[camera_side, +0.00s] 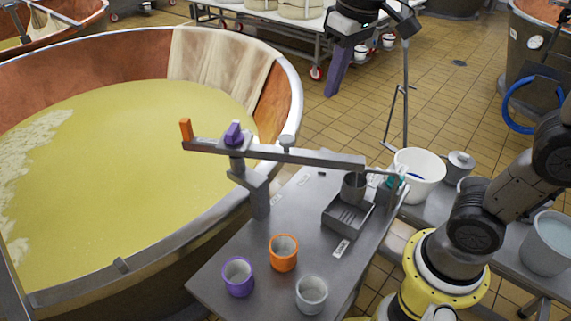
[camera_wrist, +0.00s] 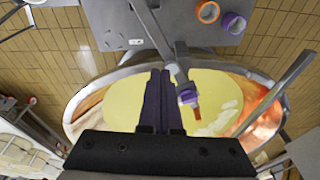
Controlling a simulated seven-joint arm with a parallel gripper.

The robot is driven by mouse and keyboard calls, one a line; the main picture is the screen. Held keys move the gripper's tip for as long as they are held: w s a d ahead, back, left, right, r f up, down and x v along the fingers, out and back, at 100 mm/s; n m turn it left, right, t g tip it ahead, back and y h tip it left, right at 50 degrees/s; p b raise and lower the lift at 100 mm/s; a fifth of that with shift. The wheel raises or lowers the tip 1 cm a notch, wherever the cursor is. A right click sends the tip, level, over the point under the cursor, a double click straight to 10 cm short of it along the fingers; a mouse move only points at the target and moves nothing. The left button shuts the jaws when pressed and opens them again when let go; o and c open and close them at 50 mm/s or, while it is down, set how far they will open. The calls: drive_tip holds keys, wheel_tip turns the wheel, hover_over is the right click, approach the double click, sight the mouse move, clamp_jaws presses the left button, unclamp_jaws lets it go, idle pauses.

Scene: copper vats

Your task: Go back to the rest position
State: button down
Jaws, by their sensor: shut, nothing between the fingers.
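My gripper (camera_side: 332,92) hangs high at the top of the side view, over the tiled floor right of the copper vat (camera_side: 288,85). In the wrist view my gripper (camera_wrist: 160,72) shows its two purple fingers side by side, shut and empty, pointing toward the yellow liquid in the vat. It touches nothing that I can see. My arm's upper part runs out of the side view, so its full pose is hidden.
A grey table (camera_side: 220,291) beside the vat holds a purple cup (camera_side: 238,289), an orange cup (camera_side: 284,262) and a grey cup (camera_side: 311,301). A metal beam (camera_side: 325,158) with purple and orange parts reaches over the vat rim. A white bucket (camera_side: 427,168) stands right.

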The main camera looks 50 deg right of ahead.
drive_tip(key=s+d+f+t, duration=0.2)
drive_tip(key=s+f, duration=0.6)
drive_tip(key=s, duration=0.5)
drive_tip(key=shift+s+d+f+n+t, duration=0.15)
drive_tip(key=shift+s+f+n+t, duration=0.15)
drive_tip(key=shift+t, duration=0.4)
